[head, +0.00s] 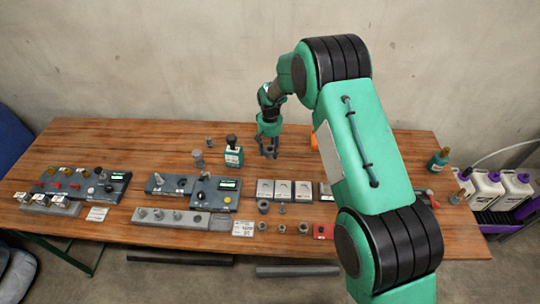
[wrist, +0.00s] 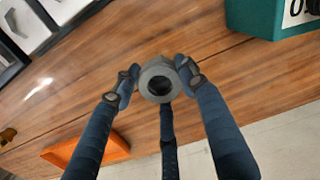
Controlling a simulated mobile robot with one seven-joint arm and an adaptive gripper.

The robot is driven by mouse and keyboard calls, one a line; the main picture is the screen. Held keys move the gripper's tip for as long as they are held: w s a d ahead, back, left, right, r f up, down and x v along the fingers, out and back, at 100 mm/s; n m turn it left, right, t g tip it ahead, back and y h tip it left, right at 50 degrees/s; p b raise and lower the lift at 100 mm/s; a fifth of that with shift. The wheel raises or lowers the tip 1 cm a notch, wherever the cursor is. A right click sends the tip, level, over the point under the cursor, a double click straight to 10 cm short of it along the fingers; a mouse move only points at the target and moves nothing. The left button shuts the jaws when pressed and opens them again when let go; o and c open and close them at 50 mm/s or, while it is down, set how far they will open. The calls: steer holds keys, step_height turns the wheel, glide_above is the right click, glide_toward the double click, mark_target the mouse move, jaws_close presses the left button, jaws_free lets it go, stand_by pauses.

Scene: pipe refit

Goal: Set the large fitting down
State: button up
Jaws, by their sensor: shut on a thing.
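The large fitting (wrist: 148,84) is a grey ring-shaped piece with a dark bore. In the wrist view it sits between the fingers of my gripper (wrist: 158,80), which are closed around it from both sides, with a third finger below. The wooden table top shows beneath it; I cannot tell whether the fitting touches the wood. In the head view my gripper (head: 269,149) is low over the back middle of the table, and the fitting in it is too small to make out.
White-topped boxes (head: 283,190) and loose grey fittings (head: 263,206) lie nearer the front. Control panels (head: 190,188) fill the left. An orange item (wrist: 88,149) lies near the table's back edge. Bare wood surrounds my gripper.

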mark_target(270, 155)
steer(key=shift+f+b, duration=0.4)
steer(key=shift+f, duration=1.35)
steer(key=shift+f, duration=0.1)
steer(key=o, duration=1.2)
step_height(270, 155, up, 12)
steer(key=p, duration=0.2)
